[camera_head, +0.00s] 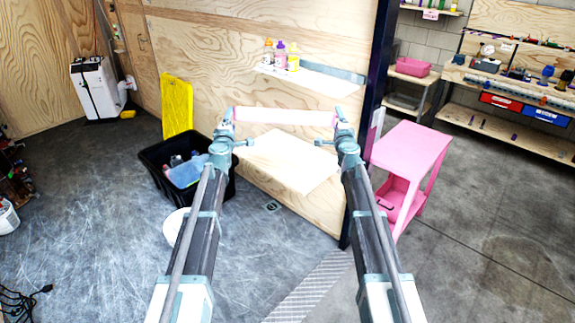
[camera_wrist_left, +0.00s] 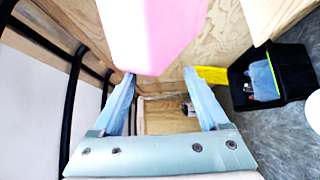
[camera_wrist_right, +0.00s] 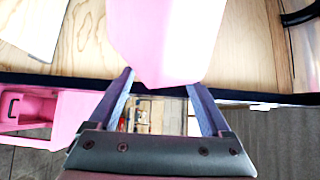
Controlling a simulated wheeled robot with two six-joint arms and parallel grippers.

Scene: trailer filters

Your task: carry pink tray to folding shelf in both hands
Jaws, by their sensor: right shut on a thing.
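The pink tray (camera_head: 285,117), pale and seen nearly edge-on, is held level in the air between my two grippers. My left gripper (camera_head: 239,128) is at its left end; in the left wrist view the tray (camera_wrist_left: 150,35) lies off toward the left finger, and I cannot tell whether both fingers press on it. My right gripper (camera_head: 330,127) is shut on its right end; the right wrist view shows the tray (camera_wrist_right: 165,40) between the fingers. A white shelf panel (camera_head: 290,160) is on the plywood wall below the tray. Another white shelf (camera_head: 325,80) with bottles is above.
A black crate (camera_head: 155,158) with items and a yellow panel (camera_head: 177,105) stand left of my left gripper. A dark post (camera_head: 368,130) and a pink cart (camera_head: 415,145) are right of my right gripper. The floor at right is clear.

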